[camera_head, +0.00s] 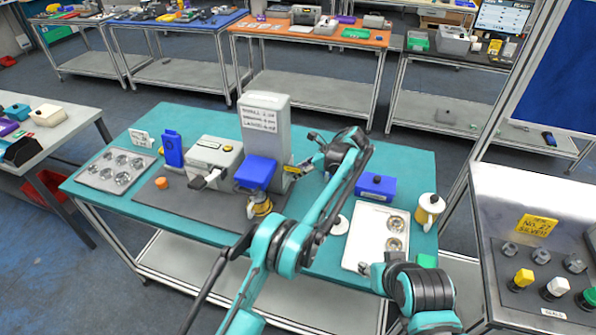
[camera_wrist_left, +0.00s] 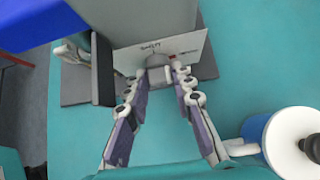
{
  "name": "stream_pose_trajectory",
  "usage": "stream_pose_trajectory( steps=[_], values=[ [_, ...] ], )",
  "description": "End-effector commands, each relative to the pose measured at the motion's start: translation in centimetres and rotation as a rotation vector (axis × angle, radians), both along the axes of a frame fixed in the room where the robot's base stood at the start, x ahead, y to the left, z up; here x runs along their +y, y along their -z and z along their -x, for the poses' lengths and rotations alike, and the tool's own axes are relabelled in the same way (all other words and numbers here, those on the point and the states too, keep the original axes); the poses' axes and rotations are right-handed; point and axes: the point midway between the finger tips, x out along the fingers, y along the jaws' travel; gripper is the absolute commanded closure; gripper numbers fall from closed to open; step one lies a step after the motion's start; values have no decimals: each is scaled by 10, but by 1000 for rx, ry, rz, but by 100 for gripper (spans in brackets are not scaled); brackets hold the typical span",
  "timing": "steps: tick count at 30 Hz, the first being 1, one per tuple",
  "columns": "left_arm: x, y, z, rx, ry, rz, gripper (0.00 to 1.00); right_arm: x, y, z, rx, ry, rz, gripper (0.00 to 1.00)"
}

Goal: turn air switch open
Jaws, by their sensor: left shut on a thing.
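My left gripper (camera_head: 296,170) is at the right side of a tall light-grey housing (camera_head: 265,120) with a text label, above the teal table. In the left wrist view, the left gripper (camera_wrist_left: 165,85) has its two fingers closed around a small grey knob (camera_wrist_left: 157,76) in front of a white plate (camera_wrist_left: 172,46) with small lettering. I cannot tell for sure that this knob is the air switch, nor its turn position. My right gripper (camera_head: 366,268) is partly in view by the white tray at the lower right; its finger opening is unclear.
A blue box (camera_head: 376,187), a white tray (camera_head: 374,250) with round metal parts and a yellow-white bottle (camera_head: 429,210) lie right. A grey machine (camera_head: 212,160) and metal tray (camera_head: 118,171) are left.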

Motion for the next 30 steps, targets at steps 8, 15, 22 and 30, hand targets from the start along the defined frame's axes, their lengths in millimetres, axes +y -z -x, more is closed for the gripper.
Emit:
stream_pose_trajectory(
  steps=[8,15,22,30],
  values=[
    [0,1,0,2,-1,0,100,0,0,0,0,0,0,60],
    [0,0,0,1,-1,0,56,0,0,0,0,0,0,60],
    [-3,-3,1,1,1,0,56,0,0,0,0,0,0,60],
    [-34,-34,10,1,2,0,56,0,0,0,0,0,0,60]
  ],
)
